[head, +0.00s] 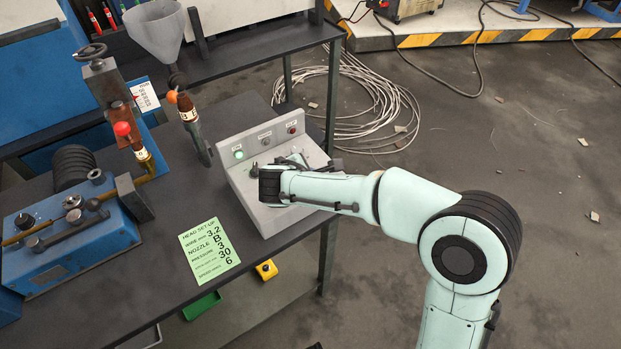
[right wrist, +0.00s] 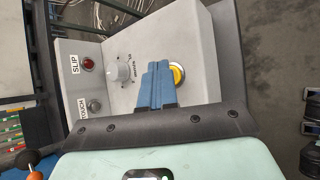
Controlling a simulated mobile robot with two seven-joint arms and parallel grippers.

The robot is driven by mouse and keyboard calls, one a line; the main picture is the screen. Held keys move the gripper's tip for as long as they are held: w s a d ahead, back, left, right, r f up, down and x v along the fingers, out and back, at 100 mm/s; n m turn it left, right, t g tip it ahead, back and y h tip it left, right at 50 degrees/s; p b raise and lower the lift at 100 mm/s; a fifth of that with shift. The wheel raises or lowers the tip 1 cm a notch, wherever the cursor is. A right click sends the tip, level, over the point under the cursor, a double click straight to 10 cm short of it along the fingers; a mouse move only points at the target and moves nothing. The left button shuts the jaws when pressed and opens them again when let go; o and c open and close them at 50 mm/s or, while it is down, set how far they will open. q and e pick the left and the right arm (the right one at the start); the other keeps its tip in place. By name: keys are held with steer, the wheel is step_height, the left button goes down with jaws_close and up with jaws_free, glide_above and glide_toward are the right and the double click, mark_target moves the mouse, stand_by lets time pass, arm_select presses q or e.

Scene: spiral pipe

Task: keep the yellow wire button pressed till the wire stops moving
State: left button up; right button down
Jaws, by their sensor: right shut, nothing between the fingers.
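The grey control box (head: 237,185) stands at the bench's right edge; it also fills much of the right wrist view (right wrist: 208,55). A round yellow button (right wrist: 179,75) with a silver ring sits on its face in the right wrist view. My right gripper (right wrist: 158,66) has its blue fingers together, with nothing between them, and their tips overlap the button's left part. I cannot tell whether they touch it or how deep it is. In the head view my right arm hides the button. My left gripper is in neither view.
The box has a lit green lamp (head: 238,155), a red SLIP lamp (right wrist: 89,65) and a grey dial (right wrist: 123,70). A green set-up card (head: 209,252) lies left of the box. A small yellow block (head: 266,269) is at the bench front. A wire coil (head: 372,110) lies on the floor behind.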

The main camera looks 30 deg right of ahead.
stand_by(0.8)
steer(key=shift+r+p, duration=0.7)
steer(key=shift+r, duration=0.1)
step_height(320, 180, up, 5)
steer(key=p, duration=0.4)
stand_by(3.1)
